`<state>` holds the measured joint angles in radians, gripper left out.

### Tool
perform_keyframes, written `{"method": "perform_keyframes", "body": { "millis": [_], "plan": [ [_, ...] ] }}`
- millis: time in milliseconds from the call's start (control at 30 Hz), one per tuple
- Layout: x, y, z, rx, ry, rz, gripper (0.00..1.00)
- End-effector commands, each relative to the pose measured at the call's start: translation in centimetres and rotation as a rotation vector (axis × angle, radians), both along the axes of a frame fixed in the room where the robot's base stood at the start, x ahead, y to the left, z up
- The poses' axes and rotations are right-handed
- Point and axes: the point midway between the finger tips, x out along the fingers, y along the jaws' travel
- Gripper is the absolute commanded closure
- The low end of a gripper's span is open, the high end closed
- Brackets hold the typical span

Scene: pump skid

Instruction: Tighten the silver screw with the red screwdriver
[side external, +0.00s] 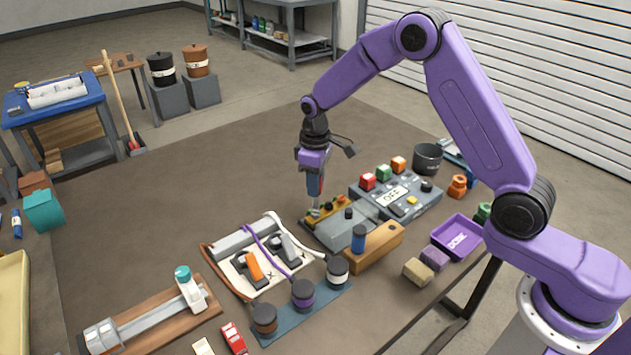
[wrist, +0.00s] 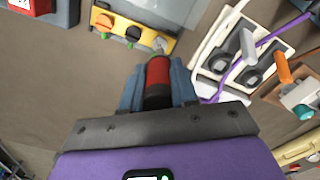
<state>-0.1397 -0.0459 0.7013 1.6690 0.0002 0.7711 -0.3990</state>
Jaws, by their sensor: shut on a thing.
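My gripper (side external: 315,190) is shut on the red screwdriver (wrist: 158,72), with a blue finger on each side of its handle. In the side view, the screwdriver (side external: 314,182) points down, its shaft over the near left end of the yellow strip (side external: 328,210). In the wrist view, the silver screw (wrist: 161,43) sits at the right end of the yellow strip (wrist: 122,40), just beyond the handle.
A wooden block (side external: 382,246) with a blue-handled tool (side external: 358,238) stands right of the grey panel. A control box (side external: 396,196) with coloured buttons is behind. A white board (side external: 262,262) with levers and cables lies to the left. Bare tabletop lies behind my gripper.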

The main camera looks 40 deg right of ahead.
Motion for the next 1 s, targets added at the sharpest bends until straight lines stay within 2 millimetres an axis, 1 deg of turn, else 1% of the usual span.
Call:
{"method": "perform_keyframes", "body": {
  "millis": [467,1000],
  "plan": [
    [0.01,-0.02,0.01,0.0,0.0,0.0,1.0],
    [0.0,-0.02,-0.51,0.0,0.0,0.0,1.0]
  ]
}}
